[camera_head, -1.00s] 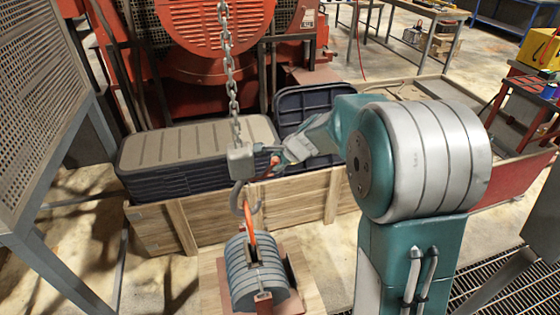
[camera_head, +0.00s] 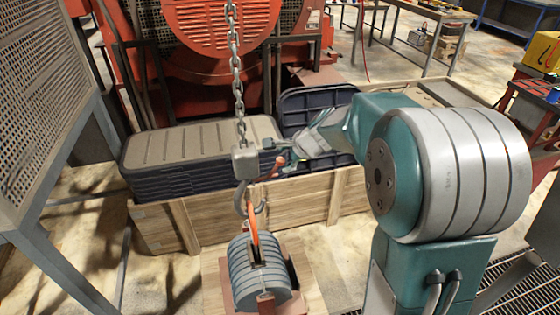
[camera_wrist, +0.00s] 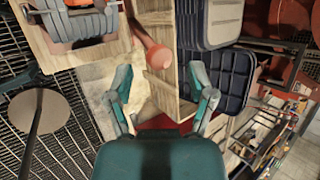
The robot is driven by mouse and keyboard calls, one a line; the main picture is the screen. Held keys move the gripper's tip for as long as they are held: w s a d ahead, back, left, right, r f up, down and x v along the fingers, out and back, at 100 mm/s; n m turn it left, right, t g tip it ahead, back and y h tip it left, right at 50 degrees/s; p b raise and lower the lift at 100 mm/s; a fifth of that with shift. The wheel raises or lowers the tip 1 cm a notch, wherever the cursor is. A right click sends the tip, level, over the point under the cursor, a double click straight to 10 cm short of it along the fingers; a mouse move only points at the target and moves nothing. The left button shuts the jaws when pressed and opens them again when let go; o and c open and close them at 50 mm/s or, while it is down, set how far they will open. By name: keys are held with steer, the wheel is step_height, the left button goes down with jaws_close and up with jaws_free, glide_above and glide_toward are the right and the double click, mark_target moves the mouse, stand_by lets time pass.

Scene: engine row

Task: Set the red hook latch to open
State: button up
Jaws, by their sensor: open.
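The hook block (camera_head: 245,162) hangs from a chain (camera_head: 236,75). Its grey hook (camera_head: 262,205) runs down to an orange sling (camera_head: 254,233) on a ribbed grey weight (camera_head: 258,270). The red latch lever (camera_head: 280,161) sticks out right of the block and tilts up to a rounded knob. In the wrist view the red knob (camera_wrist: 158,57) lies ahead of and between the fingertips. My gripper (camera_head: 282,154) is at the knob in the head view; it also shows in the wrist view (camera_wrist: 161,80), fingers spread and empty. Whether a finger touches the lever is unclear.
A wooden crate (camera_head: 205,222) stands behind the hook, with stacked dark cases (camera_head: 165,180) and another dark case (camera_head: 318,100) near my gripper. A metal mesh frame (camera_head: 45,100) stands at left. Red machinery (camera_head: 215,30) is behind. Floor shows between crate and frame.

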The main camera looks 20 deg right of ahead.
steer(key=a+v, duration=0.1)
steer(key=v, duration=0.7)
steer(key=shift+s+r, duration=0.2)
steer(key=shift+r, duration=0.15)
steer(key=shift+d, duration=0.2)
steer(key=shift+s+a, duration=0.1)
steer(key=s+a+n+h, duration=0.2)
steer(key=s+n, duration=0.6)
steer(key=s, duration=0.4)
steer(key=s+a+n+g+h, duration=0.1)
steer(key=s+a+n, duration=0.1)
steer(key=s+n, duration=0.7)
steer(key=s, duration=0.4)
steer(key=shift+s+a+r+h, duration=0.15)
steer(key=shift+s+r+h, duration=0.1)
steer(key=shift+h, duration=0.15)
